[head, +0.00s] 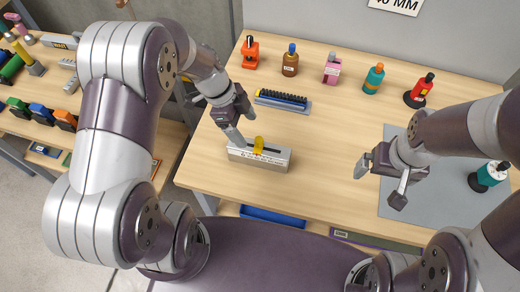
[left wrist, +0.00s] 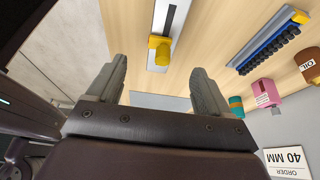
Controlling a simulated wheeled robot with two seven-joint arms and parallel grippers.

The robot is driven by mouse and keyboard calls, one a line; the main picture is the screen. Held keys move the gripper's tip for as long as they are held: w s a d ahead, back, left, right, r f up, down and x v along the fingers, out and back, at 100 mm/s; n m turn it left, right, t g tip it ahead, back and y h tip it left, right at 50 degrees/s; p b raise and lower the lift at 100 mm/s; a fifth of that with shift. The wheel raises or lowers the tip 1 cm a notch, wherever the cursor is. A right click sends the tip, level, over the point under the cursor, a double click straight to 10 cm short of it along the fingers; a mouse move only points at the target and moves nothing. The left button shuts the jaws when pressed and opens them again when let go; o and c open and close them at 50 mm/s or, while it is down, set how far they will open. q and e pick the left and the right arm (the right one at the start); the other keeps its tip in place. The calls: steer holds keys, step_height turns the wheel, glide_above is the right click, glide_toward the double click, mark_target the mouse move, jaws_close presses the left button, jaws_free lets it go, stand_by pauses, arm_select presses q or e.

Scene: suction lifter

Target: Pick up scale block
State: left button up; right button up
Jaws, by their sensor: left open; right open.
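The scale block (head: 272,162) is a long pale grey block with a dark slot along its top and a yellow slider (head: 258,144). My left gripper (head: 236,130) is open and empty, just above the block's left end in the head view; the exact gap is unclear. It also shows in the left wrist view (left wrist: 158,72). My right gripper (head: 381,182) is open and empty above the grey mat's left edge.
A blue rack with a black row (head: 283,100) lies behind the block. Several bottles, such as the brown one (head: 290,64), line the back. A teal-and-black item (head: 488,176) stands on the grey mat (head: 400,207). A side table (head: 60,80) holds tools.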

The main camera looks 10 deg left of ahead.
mark_target(258, 148)
arm_select(q)
steer(key=x, duration=0.4)
steer(key=w+p+x, duration=0.1)
steer(key=x, duration=0.1)
steer(key=shift+d+f, duration=0.1)
steer(key=shift+f, duration=0.2)
steer(key=f, duration=0.1)
steer(key=f+p, duration=0.1)
steer(key=s+d+f, duration=0.1)
steer(key=f, duration=0.1)
steer(key=shift+w+d+f+p, duration=0.15)
steer(key=shift+f+p, duration=0.15)
steer(key=shift+f, duration=0.05)
steer(key=shift+w+f, duration=0.15)
steer(key=c, duration=1.2)
arm_select(e)
steer(key=shift+w+r, duration=0.2)
steer(key=shift+r, duration=0.45)
steer(key=shift+w+r, duration=0.15)
steer(key=shift+r, duration=0.45)
